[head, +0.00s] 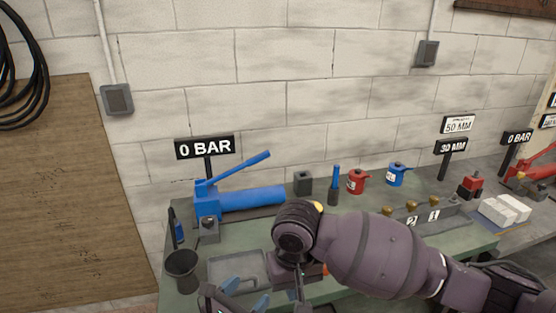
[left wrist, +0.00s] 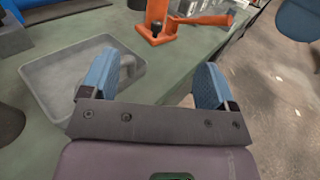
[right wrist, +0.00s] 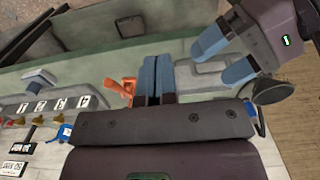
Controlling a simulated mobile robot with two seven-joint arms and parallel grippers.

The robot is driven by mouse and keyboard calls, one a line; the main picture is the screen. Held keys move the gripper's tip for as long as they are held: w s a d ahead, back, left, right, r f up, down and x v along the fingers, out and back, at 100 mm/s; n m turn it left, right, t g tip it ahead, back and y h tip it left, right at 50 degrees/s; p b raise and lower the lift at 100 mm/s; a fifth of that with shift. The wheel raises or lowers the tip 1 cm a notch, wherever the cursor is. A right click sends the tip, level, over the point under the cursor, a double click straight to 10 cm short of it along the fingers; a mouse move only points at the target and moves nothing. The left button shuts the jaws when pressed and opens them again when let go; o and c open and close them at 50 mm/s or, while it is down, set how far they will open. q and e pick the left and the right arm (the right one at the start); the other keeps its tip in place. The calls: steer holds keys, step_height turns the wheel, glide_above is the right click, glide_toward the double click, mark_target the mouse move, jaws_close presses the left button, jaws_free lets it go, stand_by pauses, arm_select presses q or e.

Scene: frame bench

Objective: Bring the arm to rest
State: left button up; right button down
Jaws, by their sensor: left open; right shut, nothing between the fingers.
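My left gripper (head: 244,294) is at the bottom of the head view, over the front of the green bench (head: 190,297). In the left wrist view its two blue fingers (left wrist: 155,78) are spread, with nothing between them. The grey tray (left wrist: 45,92) lies ahead and to its left. My right arm reaches across from the right in the head view. In the right wrist view the right gripper's blue fingers (right wrist: 157,72) are together and empty. The left gripper also shows there (right wrist: 222,62), close to the right one. The right arm hides part of the bench.
An orange tool with a lever (left wrist: 160,22) stands beyond the left fingers.

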steer(key=w+a+r+n+t+y, duration=0.6)
steer(key=w+a+r+t+y, duration=0.1)
steer(key=w+r+t+y, duration=0.15)
steer(key=s+d+f+m+t+h, duration=0.2)
steer(key=s+d+f+t, duration=0.1)
steer(key=d+f, duration=0.65)
steer(key=s+d+f+m+t+h, duration=0.35)
steer(key=d+f, duration=0.25)
steer(key=d, duration=0.7)
arm_select(q)
steer(key=s+a+f+m+g+y, duration=0.1)
steer(key=s+a+f+m+y, duration=0.4)
steer(key=s+a+m, duration=0.5)
steer(key=s+a+f+m+g+y, duration=0.2)
steer(key=s+a+f+m+y, duration=0.3)
steer(key=m, duration=1.5)
steer(key=s+a+f, duration=0.3)
steer(key=s+a, duration=0.3)
steer(key=shift+y, duration=0.3)
arm_select(e)
steer(key=s+d+f+m+g+h, duration=0.1)
steer(key=s+d+f, duration=0.3)
steer(key=s+f, duration=0.3)
steer(key=s+d+f+m+g+h, duration=0.1)
steer(key=s+d+f, duration=0.3)
steer(key=s, duration=0.8)
step_height(320, 180, down, 3)
steer(key=shift+d+r+g+h, duration=0.15)
steer(key=shift+d+g+h, duration=0.25)
steer(key=shift+g+h, duration=0.3)
